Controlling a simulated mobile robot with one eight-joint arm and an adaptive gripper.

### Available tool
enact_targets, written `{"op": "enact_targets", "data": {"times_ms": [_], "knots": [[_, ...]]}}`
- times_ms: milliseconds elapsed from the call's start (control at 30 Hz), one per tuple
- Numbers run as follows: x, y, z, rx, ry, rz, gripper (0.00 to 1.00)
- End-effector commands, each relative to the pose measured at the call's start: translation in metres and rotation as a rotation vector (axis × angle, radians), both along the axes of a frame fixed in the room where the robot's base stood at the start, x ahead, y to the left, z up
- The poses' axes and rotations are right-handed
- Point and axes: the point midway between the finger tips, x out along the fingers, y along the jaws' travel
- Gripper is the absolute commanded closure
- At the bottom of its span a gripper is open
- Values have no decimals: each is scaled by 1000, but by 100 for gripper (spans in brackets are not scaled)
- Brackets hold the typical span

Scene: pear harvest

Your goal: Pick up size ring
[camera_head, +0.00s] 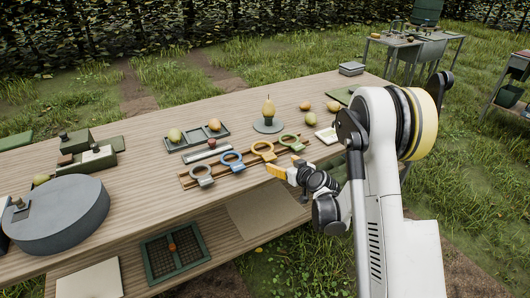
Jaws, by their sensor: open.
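Several size rings stand in a row on a brown wooden rack (222,176) near the table's front edge. From left they are a grey ring (202,183), a blue ring (232,168), a yellow-orange ring (264,157) and a green ring (291,147). My gripper (282,166), with yellow on its fingers, is open at the rack's right part, just in front of the yellow and green rings. It appears empty. I cannot tell whether it touches a ring, and my wrist partly hides the rack's right end.
Behind the rack are a dark tray (197,137) with pears, a pear on a round stand (268,126) and loose fruit (306,106). A grey round turntable (55,215) stands at the left. A lower shelf holds a green-framed grid (174,258). The table's far middle is clear.

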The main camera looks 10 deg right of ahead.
Motion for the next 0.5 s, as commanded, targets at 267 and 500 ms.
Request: {"op": "enact_targets", "data": {"times_ms": [267, 500], "knots": [[37, 8, -21, -1, -4, 0, 26], [57, 13, -28, -1, -4, 0, 26]]}}
